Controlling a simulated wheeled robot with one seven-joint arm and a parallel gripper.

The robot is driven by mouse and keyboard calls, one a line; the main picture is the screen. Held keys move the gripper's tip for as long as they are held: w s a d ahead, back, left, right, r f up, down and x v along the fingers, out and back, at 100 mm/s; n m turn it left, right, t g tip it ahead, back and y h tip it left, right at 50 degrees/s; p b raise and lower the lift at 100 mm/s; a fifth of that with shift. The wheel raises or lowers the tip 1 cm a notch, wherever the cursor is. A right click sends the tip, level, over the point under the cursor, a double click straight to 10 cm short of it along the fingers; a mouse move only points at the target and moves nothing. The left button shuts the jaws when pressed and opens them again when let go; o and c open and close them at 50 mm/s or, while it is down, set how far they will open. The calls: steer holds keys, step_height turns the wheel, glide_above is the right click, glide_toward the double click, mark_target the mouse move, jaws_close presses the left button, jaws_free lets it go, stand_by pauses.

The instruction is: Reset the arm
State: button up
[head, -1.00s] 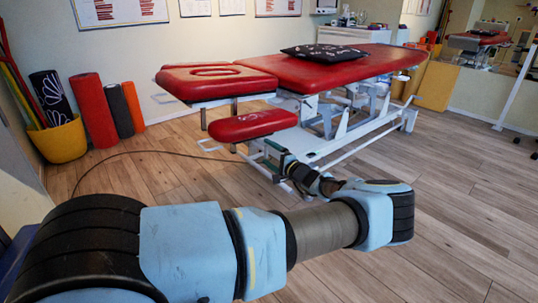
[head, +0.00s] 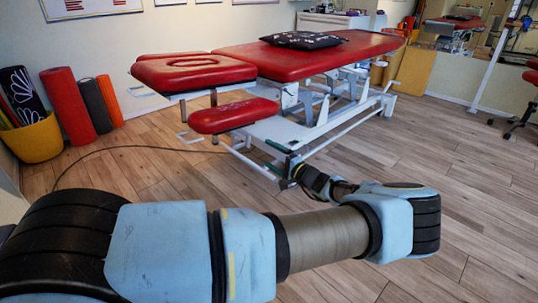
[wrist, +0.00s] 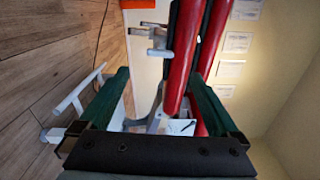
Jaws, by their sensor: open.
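My gripper (head: 277,160) is out in front of me at the end of my blue arm, small in the head view, near the lower frame of the treatment table (head: 320,62). In the wrist view my gripper (wrist: 158,100) shows two dark green fingers spread wide apart with nothing held between them. Beyond the fingers are the table's red pads (wrist: 183,55) and white metal frame. The wrist picture is turned on its side. Whether the gripper touches the frame cannot be told.
A patterned black cushion (head: 304,40) lies on the table. A yellow bucket (head: 36,140) and rolled mats (head: 76,101) stand by the left wall. A cable (head: 110,150) runs over the floor. A stool (head: 524,104) is at the far right. The wooden floor at right is clear.

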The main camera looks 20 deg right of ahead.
steer(key=w+a+n+g+y, duration=0.1)
steer(key=a+n+g+y, duration=0.35)
steer(key=a, duration=1.05)
steer(key=s+a+r+n+g+h, duration=0.2)
steer(key=s+a+n+g+h, duration=0.3)
steer(key=s+a+g, duration=0.5)
steer(key=s+a+r+n+h, duration=0.2)
steer(key=s+a+r+h, duration=0.2)
steer(key=s+r, duration=0.3)
steer(key=s+a+r+n+h, duration=0.25)
steer(key=s+r, duration=0.25)
steer(key=r, duration=0.5)
step_height(320, 180, up, 23)
steer(key=m+p, duration=0.1)
steer(key=p, duration=2.2)
steer(key=shift+w+a+h+p, duration=0.25)
steer(key=shift+a+h+p, duration=0.05)
steer(key=shift+a+h, duration=0.1)
